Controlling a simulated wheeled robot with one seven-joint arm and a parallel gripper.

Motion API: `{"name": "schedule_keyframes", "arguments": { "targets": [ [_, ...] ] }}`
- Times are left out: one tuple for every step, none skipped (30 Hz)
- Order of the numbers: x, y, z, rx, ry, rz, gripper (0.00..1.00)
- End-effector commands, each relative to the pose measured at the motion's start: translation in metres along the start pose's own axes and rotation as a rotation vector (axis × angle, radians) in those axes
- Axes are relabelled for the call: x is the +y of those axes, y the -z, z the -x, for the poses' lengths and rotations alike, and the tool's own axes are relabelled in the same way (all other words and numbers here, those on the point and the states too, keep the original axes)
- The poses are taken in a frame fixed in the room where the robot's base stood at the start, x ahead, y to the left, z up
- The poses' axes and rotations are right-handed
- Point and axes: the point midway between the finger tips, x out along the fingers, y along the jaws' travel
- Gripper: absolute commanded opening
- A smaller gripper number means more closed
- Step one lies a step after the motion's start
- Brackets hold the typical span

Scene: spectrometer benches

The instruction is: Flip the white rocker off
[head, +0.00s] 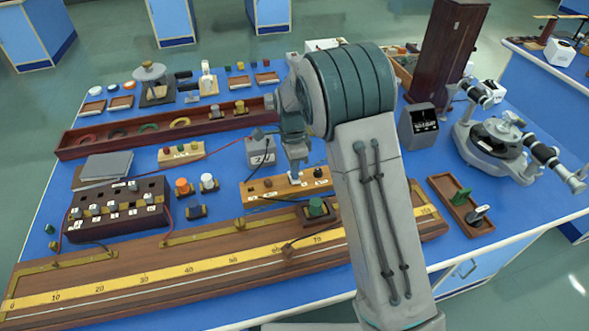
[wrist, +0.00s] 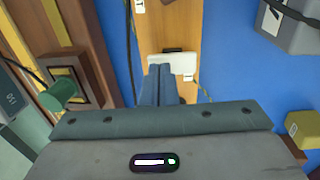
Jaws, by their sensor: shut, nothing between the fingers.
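The white rocker (wrist: 183,63) sits on a light wooden board (wrist: 160,25), with a dark part along its far edge in the wrist view. In the head view the board (head: 262,189) lies mid-bench, and a small white bit of the rocker (head: 295,181) shows under my fingertips. My gripper (head: 294,173) points down at it, with its fingers shut and empty. In the wrist view my gripper (wrist: 160,70) has its tips right at the rocker's near edge and hides part of it. I cannot tell whether they touch, or which way the rocker is tilted.
A long wooden rail with a yellow scale (head: 190,270) and a green knob (head: 316,207) lie in front of the board. A grey box (head: 260,151) with wires stands behind it. A dark socket box (head: 118,210) is at left. A spectrometer (head: 497,137) stands at right.

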Motion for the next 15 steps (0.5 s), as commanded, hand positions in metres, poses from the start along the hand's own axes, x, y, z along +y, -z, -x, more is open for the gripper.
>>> {"name": "schedule_keyframes", "arguments": {
  "targets": [
    [0.0,0.0001,-0.0023,0.0,0.0,0.0,0.0],
    [0.0,0.0001,-0.0032,0.0,0.0,0.0,0.0],
    [-0.0001,0.0001,-0.004,0.0,0.0,0.0,0.0],
    [-0.0001,0.0001,-0.0044,0.0,0.0,0.0,0.0],
    [-0.0001,0.0001,-0.0046,0.0,0.001,0.0,0.0],
    [-0.0001,0.0001,-0.0046,0.0,0.001,0.0,0.0],
    [-0.0001,0.0001,-0.0046,0.0,0.001,0.0,0.0],
    [-0.0001,0.0001,-0.0045,0.0,0.001,0.0,0.0],
    [-0.0001,0.0001,-0.0045,0.0,0.001,0.0,0.0],
    [-0.0001,0.0001,-0.0045,0.0,0.001,0.0,0.0],
    [-0.0001,0.0001,-0.0044,0.0,0.001,0.0,0.0],
    [-0.0001,0.0001,-0.0045,0.0,0.001,0.0,0.0],
    [-0.0001,0.0001,-0.0049,0.0,0.002,0.0,0.0],
    [0.0,0.0,-0.0057,0.0,0.005,0.001,0.0],
    [0.0002,-0.0001,-0.0072,0.0,0.012,0.001,0.0]
  ]
}}
